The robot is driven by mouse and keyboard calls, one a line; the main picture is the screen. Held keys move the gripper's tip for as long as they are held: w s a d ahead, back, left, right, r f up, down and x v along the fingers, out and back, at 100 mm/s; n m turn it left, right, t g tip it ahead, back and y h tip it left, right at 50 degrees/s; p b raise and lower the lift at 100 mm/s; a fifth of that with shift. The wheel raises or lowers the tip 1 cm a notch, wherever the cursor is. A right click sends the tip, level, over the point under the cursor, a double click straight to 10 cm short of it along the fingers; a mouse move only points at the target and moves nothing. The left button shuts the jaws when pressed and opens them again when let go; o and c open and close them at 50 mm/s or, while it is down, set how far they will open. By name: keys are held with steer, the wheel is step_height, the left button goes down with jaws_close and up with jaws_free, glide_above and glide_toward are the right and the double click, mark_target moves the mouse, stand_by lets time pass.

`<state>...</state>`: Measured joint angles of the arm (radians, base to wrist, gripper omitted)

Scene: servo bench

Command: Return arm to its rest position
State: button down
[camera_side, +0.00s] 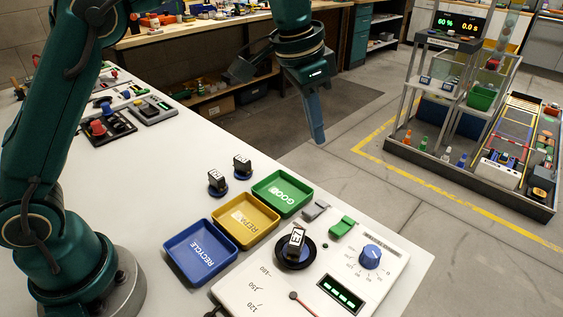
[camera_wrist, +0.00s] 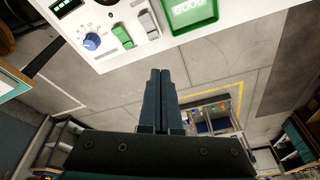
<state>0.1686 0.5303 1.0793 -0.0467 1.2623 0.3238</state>
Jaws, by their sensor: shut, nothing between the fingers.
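My gripper (camera_side: 317,134) hangs in the air beyond the far edge of the white bench (camera_side: 165,150), over the grey floor. Its fingers point down and are shut with nothing between them. In the wrist view the two fingers (camera_wrist: 160,75) lie side by side, with the floor behind them. My green arm rises from its base at the left of the bench in the side view.
A blue tray (camera_side: 178,263), a yellow tray (camera_side: 238,243) and a green tray (camera_side: 270,202) stand in a row. Beside them is a white tester panel (camera_side: 245,290) holding a servo (camera_side: 293,246). Two servos (camera_side: 217,183) (camera_side: 242,167) stand behind the trays. A shelf rack (camera_side: 440,85) stands apart on the floor.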

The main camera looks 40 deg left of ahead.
steer(key=s+a+r+n+t, duration=0.1)
steer(key=s+a+r, duration=0.2)
steer(key=s, duration=0.3)
steer(key=s+a+r+n+t, duration=0.1)
steer(key=s+a+r+n, duration=0.1)
steer(key=s+r, duration=0.3)
steer(key=s+a+f+n+y, duration=0.1)
steer(key=s+a+f+n, duration=0.1)
steer(key=s+f, duration=0.7)
steer(key=shift+s+a+f+n+t, duration=0.2)
steer(key=shift+s+n+t, duration=0.1)
steer(key=shift+s, duration=0.4)
